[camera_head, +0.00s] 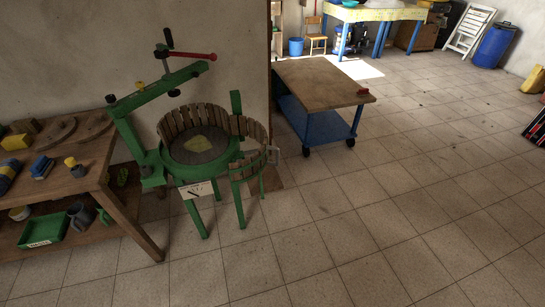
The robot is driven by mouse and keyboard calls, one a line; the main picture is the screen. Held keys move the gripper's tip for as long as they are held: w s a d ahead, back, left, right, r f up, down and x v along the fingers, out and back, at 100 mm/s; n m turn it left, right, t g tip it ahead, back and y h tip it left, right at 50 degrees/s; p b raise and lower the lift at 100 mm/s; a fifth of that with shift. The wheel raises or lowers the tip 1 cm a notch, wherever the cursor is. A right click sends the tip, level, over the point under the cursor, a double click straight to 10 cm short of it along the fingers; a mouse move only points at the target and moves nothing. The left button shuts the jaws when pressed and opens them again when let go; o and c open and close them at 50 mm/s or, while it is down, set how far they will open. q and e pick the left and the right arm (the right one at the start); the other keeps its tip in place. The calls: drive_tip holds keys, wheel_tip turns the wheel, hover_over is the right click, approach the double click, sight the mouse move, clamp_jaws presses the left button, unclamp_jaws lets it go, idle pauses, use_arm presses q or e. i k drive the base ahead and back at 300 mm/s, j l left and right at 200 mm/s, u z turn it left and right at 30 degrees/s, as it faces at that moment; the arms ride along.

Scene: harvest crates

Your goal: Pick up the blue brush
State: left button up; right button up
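A small blue object that looks like the blue brush (41,167) lies on the wooden workbench (97,180) at the left, near its front part. It has a paler lower edge. A darker blue item with a yellow part (7,177) lies to its left, partly cut off by the picture edge, and I cannot tell what it is. Neither of my grippers is in view.
A yellow block (16,142) and a small yellow-topped item (71,162) lie near the brush. A green press (203,183) stands right of the bench. A wheeled cart (322,126) stands behind it. The tiled floor (370,220) in front and to the right is clear.

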sight(40, 168)
drive_tip(key=u, duration=1.7)
